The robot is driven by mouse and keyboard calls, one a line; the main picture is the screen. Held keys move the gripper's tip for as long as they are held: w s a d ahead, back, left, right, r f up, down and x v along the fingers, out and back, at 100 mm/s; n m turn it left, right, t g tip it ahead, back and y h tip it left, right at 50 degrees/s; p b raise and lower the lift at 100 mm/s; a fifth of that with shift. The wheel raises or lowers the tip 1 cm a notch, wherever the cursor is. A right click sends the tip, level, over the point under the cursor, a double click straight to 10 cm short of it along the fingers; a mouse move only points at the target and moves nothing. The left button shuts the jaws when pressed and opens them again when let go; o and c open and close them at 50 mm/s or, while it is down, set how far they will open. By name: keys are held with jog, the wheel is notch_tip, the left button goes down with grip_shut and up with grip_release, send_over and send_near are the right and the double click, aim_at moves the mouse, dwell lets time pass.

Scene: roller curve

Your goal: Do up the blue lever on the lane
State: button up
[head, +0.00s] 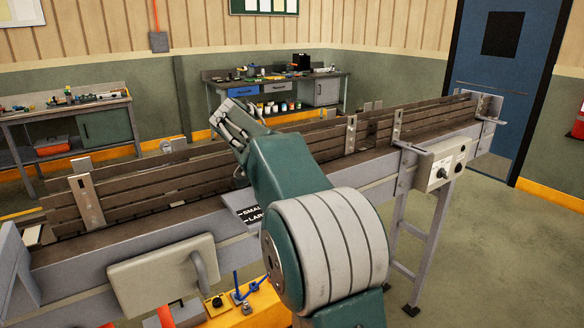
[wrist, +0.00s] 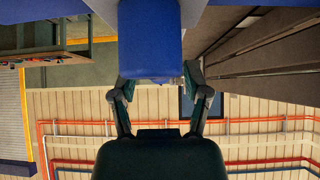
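In the wrist view, a blue block-like piece (wrist: 150,40), which looks like the blue lever, fills the top middle. Its end reaches down between the two fingers of my gripper (wrist: 156,82). The fingers are spread, one to each side of the blue piece. The right finger shows a narrow gap; I cannot tell whether the left one touches. In the head view my arm crosses in front of the lane (head: 190,195), and I cannot make out the lever or the fingertips there.
A control box (head: 440,165) is on the lane's near side. A dark "SMALL/LARGE" sign (head: 250,212) sits beside my arm. A grey panel with a handle (head: 165,275) and an orange surface with small tools (head: 255,305) are in front. Workbenches (head: 275,85) stand behind; floor at right is clear.

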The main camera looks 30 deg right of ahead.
jog(key=shift+r, duration=0.2)
jog(key=v, duration=1.2)
jog(key=shift+f, duration=0.15)
jog(key=s+a+f+n+t+y, duration=0.2)
jog(key=s+a+f+n+y, duration=0.2)
jog(key=s+f+n, duration=0.5)
jog(key=s+a+f+n+t+y, duration=0.3)
jog(key=s+a+f+n+y, duration=0.2)
jog(key=s, duration=1.4)
jog(key=a+f+n, duration=0.3)
jog(key=a+f, duration=0.1)
jog(key=f, duration=0.2)
jog(key=shift+n, duration=0.4)
jog(key=shift+s+d+f, duration=0.1)
jog(key=shift+d, duration=0.05)
